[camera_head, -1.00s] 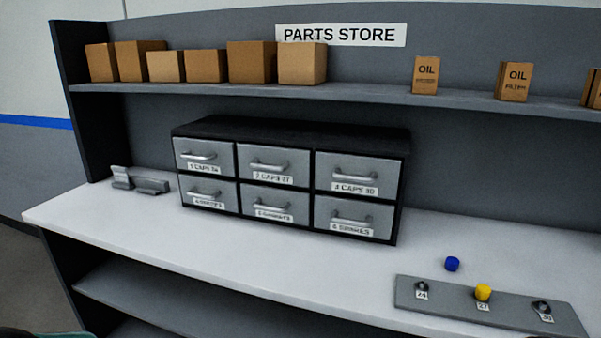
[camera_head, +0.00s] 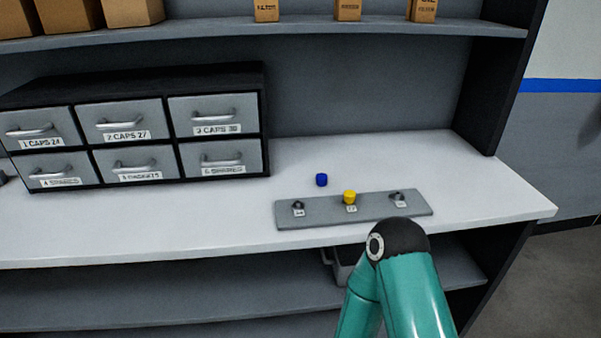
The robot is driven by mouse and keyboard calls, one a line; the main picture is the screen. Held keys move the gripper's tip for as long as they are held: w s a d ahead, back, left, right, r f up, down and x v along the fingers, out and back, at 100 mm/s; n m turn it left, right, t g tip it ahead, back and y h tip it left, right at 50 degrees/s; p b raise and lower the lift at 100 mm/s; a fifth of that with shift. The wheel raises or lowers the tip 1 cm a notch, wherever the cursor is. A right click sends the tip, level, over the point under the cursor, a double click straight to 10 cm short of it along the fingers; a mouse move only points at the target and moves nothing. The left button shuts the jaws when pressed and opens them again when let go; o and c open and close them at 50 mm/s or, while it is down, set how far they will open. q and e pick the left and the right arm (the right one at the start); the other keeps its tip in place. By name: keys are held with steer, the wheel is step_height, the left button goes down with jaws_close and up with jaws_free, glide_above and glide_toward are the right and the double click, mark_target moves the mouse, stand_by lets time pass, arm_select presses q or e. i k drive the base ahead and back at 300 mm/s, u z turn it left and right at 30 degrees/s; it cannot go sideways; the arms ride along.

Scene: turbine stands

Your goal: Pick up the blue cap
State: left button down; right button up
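The blue cap (camera_head: 321,180) stands on the white bench top, just behind the grey plate (camera_head: 420,209), apart from it. A yellow cap (camera_head: 349,197) sits on the middle position of the plate. The two outer positions show small bare dark fittings. A teal arm of mine with a dark joint rises at the lower right, in front of the bench and below the plate. Neither of my grippers shows in the view.
A drawer cabinet (camera_head: 133,80) with labelled drawers stands left of the blue cap. Boxes sit on the upper shelf (camera_head: 220,32). A grey bin (camera_head: 345,262) is on the lower shelf, partly behind my arm. The bench top right of the plate is clear.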

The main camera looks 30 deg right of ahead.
mark_target(321, 178)
steer(key=u, duration=1.85)
steer(key=i, duration=0.1)
steer(key=z, duration=3.3)
